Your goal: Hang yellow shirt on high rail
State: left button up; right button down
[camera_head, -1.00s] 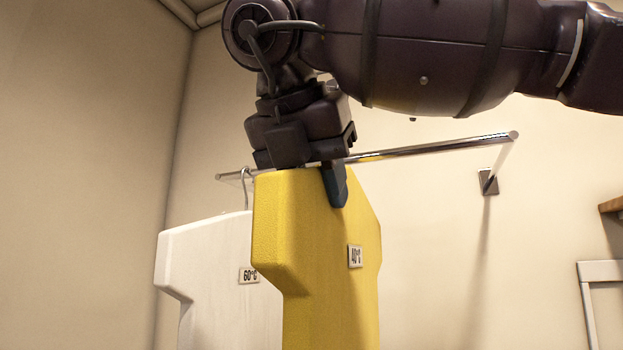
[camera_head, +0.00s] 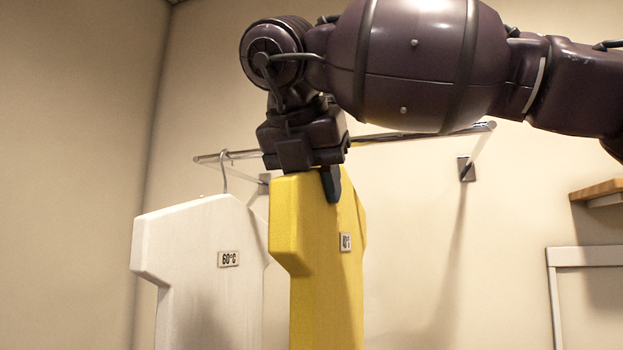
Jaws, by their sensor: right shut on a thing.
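The yellow shirt (camera_head: 318,270) is a stiff block shape with a "40°" label, upright in the middle of the head view. My right gripper (camera_head: 303,175) is shut on its top edge from above; the fingers hide that part and any hook on it. The high rail (camera_head: 385,137) is a metal bar along the wall; my right gripper and arm cover part of its middle. The shirt's top is close to the rail in the picture; I cannot tell if they touch. My left gripper is not in view.
A white shirt (camera_head: 196,245) with a "60°C" label hangs by a hook (camera_head: 224,170) at the rail's left end. A wall bracket (camera_head: 466,169) holds the rail on the right. A wooden shelf (camera_head: 597,190) and a white frame (camera_head: 583,257) stand at the right edge.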

jog(key=shift+w+d, duration=0.3)
jog(key=shift+w, duration=0.55)
jog(key=shift+w+f+b, duration=0.2)
jog(key=shift+f+b, duration=0.1)
jog(key=shift+f, duration=0.25)
jog(key=shift+w+d+f+b, duration=0.15)
jog(key=shift+w+f+b, duration=0.05)
jog(key=shift+f+b, duration=0.55)
jog(key=c, duration=0.7)
grip_release()
jog(key=shift+c, duration=0.2)
